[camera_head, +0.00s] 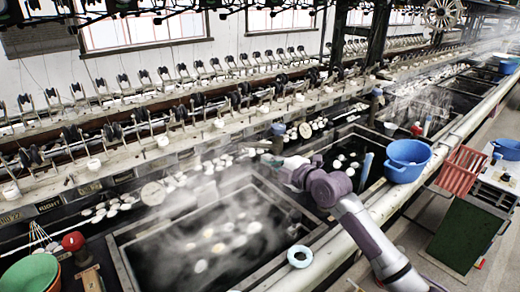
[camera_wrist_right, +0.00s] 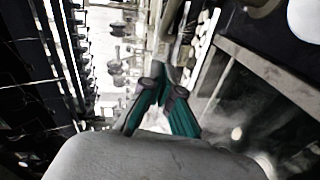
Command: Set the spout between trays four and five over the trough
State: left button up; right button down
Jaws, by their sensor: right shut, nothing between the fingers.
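My right gripper (camera_head: 270,159) is over the far right corner of the steaming near basin (camera_head: 120,262). In the right wrist view its teal-padded fingers (camera_wrist_right: 161,82) meet at the tips, shut with nothing between them. A blue-capped upright fitting (camera_head: 278,136) stands just behind the gripper; I cannot tell whether it is the spout or whether they touch. A second dark basin (camera_head: 318,150) lies beyond my arm, partly hidden by it. Pale cocoons float in both basins. Tray numbers and the trough cannot be made out for sure. My left gripper is not in view.
A blue tub (camera_head: 407,160) and a red crate (camera_head: 462,171) stand to the right. A red knob (camera_head: 73,241) and a green bowl (camera_head: 30,274) are at lower left. Reeling spools line the back. Steam blurs the near basin.

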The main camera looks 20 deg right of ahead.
aim_at(251, 147)
jog(key=w, duration=0.2)
jog(key=w+f, duration=0.1)
jog(key=w, duration=0.2)
jog(key=w+a, duration=0.1)
jog(key=w, duration=0.2)
jog(key=shift+f, duration=0.25)
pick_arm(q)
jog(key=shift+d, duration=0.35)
pick_arm(e)
jog(key=shift+w+d, duration=0.25)
jog(key=shift+w, duration=0.25)
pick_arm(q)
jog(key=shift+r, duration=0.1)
